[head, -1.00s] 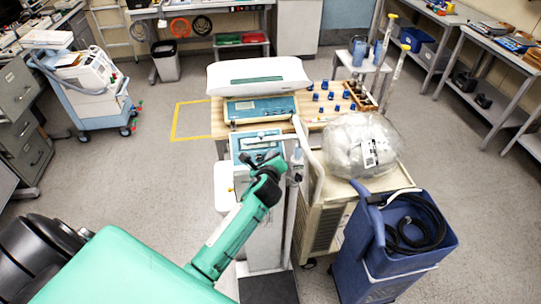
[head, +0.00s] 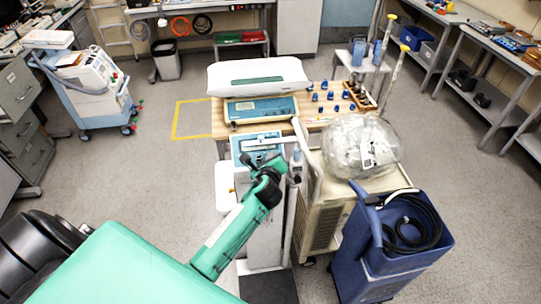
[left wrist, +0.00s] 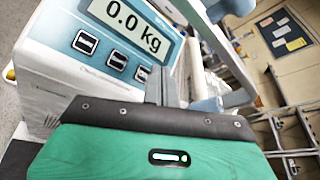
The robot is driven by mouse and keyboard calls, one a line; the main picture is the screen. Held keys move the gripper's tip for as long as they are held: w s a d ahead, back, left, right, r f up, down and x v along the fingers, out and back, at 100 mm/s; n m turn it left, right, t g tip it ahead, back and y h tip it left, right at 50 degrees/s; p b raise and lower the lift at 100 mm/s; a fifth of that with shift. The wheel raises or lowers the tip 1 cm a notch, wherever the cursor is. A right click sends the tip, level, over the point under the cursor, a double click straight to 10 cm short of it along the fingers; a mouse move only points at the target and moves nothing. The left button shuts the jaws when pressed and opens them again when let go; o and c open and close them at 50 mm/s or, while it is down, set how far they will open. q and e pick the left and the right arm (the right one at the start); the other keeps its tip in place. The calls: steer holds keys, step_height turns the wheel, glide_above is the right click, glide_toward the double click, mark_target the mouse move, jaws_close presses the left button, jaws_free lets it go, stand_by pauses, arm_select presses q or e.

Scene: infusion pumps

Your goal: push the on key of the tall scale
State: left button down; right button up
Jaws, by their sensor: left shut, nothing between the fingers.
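The tall scale's blue-faced head (head: 243,147) stands on a white column in the middle of the head view. In the left wrist view its display (left wrist: 132,24) reads 0.0 kg. Below the display is a row of dark keys: a left key (left wrist: 85,42), a middle key (left wrist: 116,61) and a right key (left wrist: 142,74). Their labels are too small to read. My left gripper (head: 262,160) is shut and empty, close in front of the scale head and covering part of it. In the left wrist view its grey fingers (left wrist: 162,82) lie beside the right key; I cannot tell whether they touch it.
A baby scale (head: 258,76) and a blue-faced unit (head: 260,109) stand on a wooden table behind. A beige cart with a plastic-wrapped bundle (head: 360,146) and a blue bin (head: 385,258) crowd the right side. Open floor (head: 130,185) lies to the left.

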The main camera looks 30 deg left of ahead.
arm_select(q)
steer(key=r+p, duration=0.1)
steer(key=s+d+r+p, duration=0.1)
steer(key=r, duration=0.1)
steer(key=s+r+p, duration=0.1)
steer(key=shift+d+r, duration=0.25)
steer(key=shift+r, duration=0.05)
